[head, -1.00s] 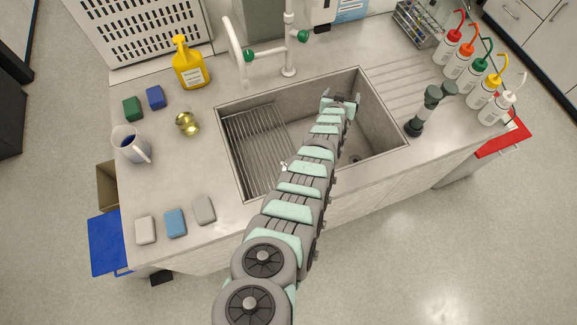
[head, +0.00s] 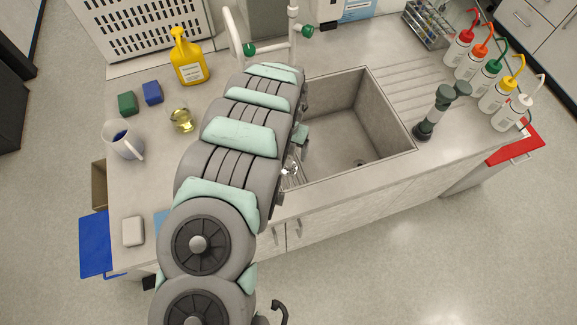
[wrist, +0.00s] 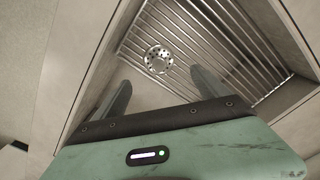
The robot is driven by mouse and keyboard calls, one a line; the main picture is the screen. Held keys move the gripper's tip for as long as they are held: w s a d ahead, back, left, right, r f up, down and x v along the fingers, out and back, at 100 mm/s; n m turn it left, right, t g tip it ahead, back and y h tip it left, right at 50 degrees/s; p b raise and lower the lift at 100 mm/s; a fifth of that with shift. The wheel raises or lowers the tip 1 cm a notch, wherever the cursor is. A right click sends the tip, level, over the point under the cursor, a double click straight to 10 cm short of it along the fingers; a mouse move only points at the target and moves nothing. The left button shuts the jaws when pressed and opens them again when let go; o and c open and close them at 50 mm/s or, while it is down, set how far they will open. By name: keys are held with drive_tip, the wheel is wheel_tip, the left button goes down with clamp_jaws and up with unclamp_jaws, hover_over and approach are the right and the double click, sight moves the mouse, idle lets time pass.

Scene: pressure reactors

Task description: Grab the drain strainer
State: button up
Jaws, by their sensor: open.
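The drain strainer (wrist: 158,60) is a small round metal disc with holes. In the wrist view it lies at the near edge of the wire rack in the sink, just beyond my fingertips and roughly centred between them. In the head view it shows as a small shiny piece (head: 290,167) beside my arm, near the sink's front wall. My gripper (wrist: 161,76) is open and empty, with one finger to each side of the strainer's line. In the head view my arm hides most of the gripper.
The sink (head: 350,110) has raised walls around my gripper. Its wire rack (wrist: 215,40) lies under and behind the strainer. A yellow bottle (head: 188,62) and a mug (head: 122,142) stand left.

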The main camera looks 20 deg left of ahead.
sight(288, 163)
drive_tip(key=shift+s+d+f, duration=0.1)
drive_tip(key=shift+f, duration=2.2)
drive_tip(key=shift+s+d+f, duration=0.1)
drive_tip(key=shift+f, duration=2.15)
drive_tip(key=shift+c, duration=0.6)
drive_tip(key=c, duration=1.6)
